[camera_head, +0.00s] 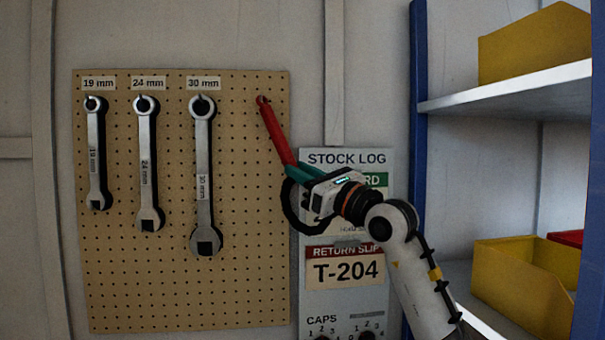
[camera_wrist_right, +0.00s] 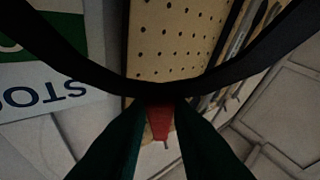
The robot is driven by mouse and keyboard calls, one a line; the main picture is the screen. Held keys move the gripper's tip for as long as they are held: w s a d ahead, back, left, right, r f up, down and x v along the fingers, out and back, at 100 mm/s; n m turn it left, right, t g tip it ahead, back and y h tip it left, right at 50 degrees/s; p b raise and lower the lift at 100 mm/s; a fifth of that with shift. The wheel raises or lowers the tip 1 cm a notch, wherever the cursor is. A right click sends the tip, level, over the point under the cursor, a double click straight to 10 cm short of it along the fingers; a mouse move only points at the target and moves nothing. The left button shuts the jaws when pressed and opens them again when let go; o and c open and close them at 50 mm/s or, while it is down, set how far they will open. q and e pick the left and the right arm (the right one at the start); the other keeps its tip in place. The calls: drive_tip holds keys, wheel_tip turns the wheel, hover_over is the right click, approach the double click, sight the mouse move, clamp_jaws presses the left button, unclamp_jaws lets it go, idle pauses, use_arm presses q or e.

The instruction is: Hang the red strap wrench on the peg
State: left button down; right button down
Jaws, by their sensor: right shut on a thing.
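The red strap wrench (camera_head: 275,130) is tilted in front of the pegboard's right side, its handle end up and to the left. A small peg-like detail shows at the handle's top end; I cannot tell whether the peg passes through it. My right gripper (camera_head: 298,172) has teal fingers shut on the wrench near the lower end of the handle. The black strap hangs in a loop beside and below the gripper. In the right wrist view the red handle (camera_wrist_right: 160,119) shows between the fingers (camera_wrist_right: 163,140), with the black strap (camera_wrist_right: 165,90) arching across. My left gripper is out of view.
The pegboard (camera_head: 240,290) carries three hanging metal wrenches (camera_head: 202,170) labelled 19, 24 and 30 mm. A stock log panel (camera_head: 345,159) stands right of the board, behind my right arm. A blue-framed shelf (camera_head: 418,60) with yellow bins (camera_head: 535,45) is at the right.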

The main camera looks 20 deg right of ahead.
drive_tip(key=c, duration=1.2)
unclamp_jaws()
